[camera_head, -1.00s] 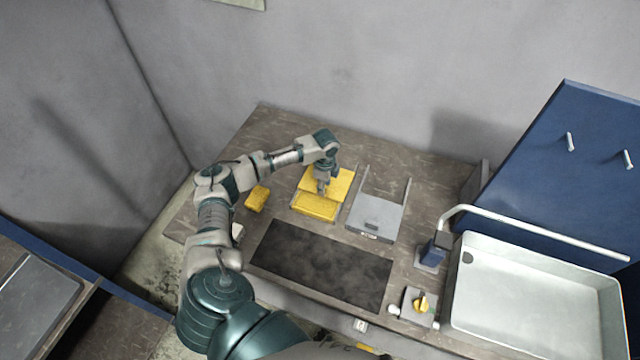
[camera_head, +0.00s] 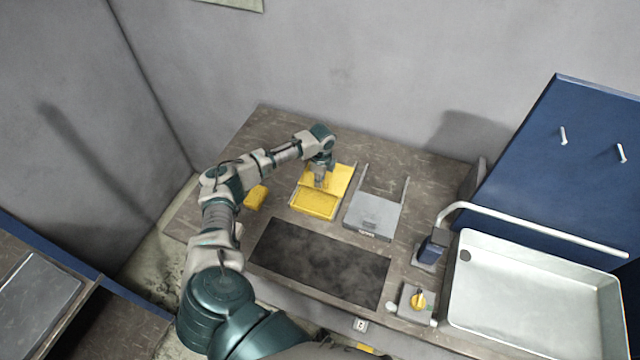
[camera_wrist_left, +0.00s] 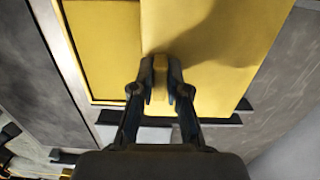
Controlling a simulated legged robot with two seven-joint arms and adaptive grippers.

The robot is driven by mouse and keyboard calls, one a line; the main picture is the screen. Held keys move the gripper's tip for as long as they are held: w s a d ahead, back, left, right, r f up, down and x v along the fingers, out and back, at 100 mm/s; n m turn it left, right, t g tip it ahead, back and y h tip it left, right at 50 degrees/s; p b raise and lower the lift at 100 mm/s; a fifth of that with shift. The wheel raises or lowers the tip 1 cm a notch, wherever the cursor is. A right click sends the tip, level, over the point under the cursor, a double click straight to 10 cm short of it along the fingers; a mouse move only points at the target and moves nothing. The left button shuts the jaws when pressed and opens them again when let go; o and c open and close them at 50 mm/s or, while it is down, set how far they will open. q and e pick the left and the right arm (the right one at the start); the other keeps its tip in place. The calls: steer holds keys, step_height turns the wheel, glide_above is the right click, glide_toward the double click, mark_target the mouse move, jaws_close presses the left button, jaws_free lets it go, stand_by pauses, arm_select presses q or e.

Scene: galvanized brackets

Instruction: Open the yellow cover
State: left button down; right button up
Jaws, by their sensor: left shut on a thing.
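The yellow cover (camera_head: 341,179) is a flat plate at the back of a yellow box (camera_head: 314,205) on the workbench. The front part of the box lies uncovered inside a thin rim. My left gripper (camera_head: 321,183) reaches down onto the cover. In the left wrist view, the fingers (camera_wrist_left: 159,80) are shut on a small yellow handle (camera_wrist_left: 159,92) at the cover's edge. The cover (camera_wrist_left: 215,50) spreads to the right of the fingers there, and the box's rimmed part (camera_wrist_left: 100,45) lies to the left. My right gripper is not in view.
A grey lidded unit (camera_head: 373,215) with two rails stands close to the right of the box. A yellow block (camera_head: 256,197) lies to its left. A dark panel (camera_head: 318,263) lies in front. A yellow knob (camera_head: 418,300) and a metal sink (camera_head: 535,295) are farther right.

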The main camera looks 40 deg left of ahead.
arm_select(q)
steer(key=shift+w+d, duration=0.1)
steer(key=shift+w, duration=1.15)
steer(key=shift+w+a+h, duration=0.1)
steer(key=shift+a+h, duration=0.2)
steer(key=shift+a, duration=0.1)
steer(key=c, duration=1.5)
jaws_free()
steer(key=shift+d, duration=0.1)
steer(key=o, duration=0.3)
steer(key=shift+d, duration=0.1)
steer(key=shift+o, duration=0.2)
steer(key=shift+d+r, duration=0.15)
steer(key=shift+d, duration=0.1)
steer(key=shift+r, duration=0.15)
step_height(320, 180, up, 12)
steer(key=shift+d, duration=0.25)
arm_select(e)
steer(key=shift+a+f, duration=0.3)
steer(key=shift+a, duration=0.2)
